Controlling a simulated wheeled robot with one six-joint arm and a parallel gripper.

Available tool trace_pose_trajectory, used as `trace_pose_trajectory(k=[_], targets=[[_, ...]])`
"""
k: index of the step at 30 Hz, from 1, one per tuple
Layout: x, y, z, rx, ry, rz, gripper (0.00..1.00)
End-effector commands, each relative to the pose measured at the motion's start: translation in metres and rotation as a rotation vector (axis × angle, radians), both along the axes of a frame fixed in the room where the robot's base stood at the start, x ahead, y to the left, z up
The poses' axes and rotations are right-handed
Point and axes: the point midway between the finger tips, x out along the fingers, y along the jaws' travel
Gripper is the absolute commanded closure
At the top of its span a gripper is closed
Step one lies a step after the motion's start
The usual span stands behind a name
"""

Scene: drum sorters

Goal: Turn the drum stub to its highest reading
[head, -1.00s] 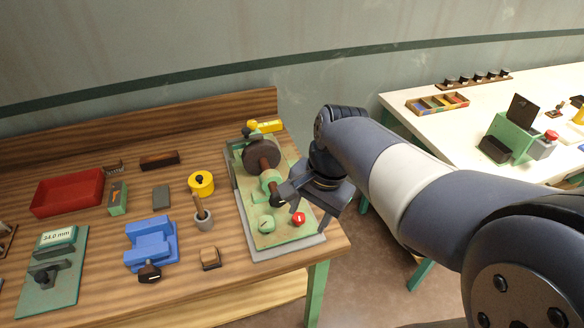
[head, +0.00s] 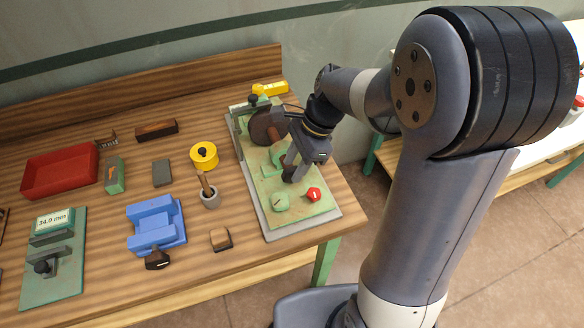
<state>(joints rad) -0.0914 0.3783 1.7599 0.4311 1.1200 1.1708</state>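A green bench machine (head: 306,212) on a grey base stands at the right end of the wooden bench. It carries a dark brown drum (head: 262,126) with a reddish-brown stub (head: 274,132) toward my gripper, a pale green round knob (head: 281,202) and a red knob (head: 313,194). I cannot tell which of these the task calls the drum stub. My gripper (head: 290,168) is over the machine, pointing down in front of the drum, and hides part of it. Its fingers overlap, so neither their gap nor contact is clear. A display on a green stand (head: 52,222) seems to read 34.0 mm.
A blue block fixture (head: 156,228), a grey cup with a wooden handle (head: 209,198), a yellow round tin (head: 203,155) and a red tray (head: 58,172) stand left of the machine. A yellow piece (head: 272,88) is behind it.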

Motion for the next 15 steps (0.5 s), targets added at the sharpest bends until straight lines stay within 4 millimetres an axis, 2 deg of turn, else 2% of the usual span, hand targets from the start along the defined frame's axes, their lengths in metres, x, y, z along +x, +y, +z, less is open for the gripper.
trace_pose_trajectory(k=[6,15], targets=[[-0.002,0.008,-0.019,0.000,0.000,0.002,0.62],[-0.002,0.008,-0.021,0.000,-0.002,0.001,0.62]])
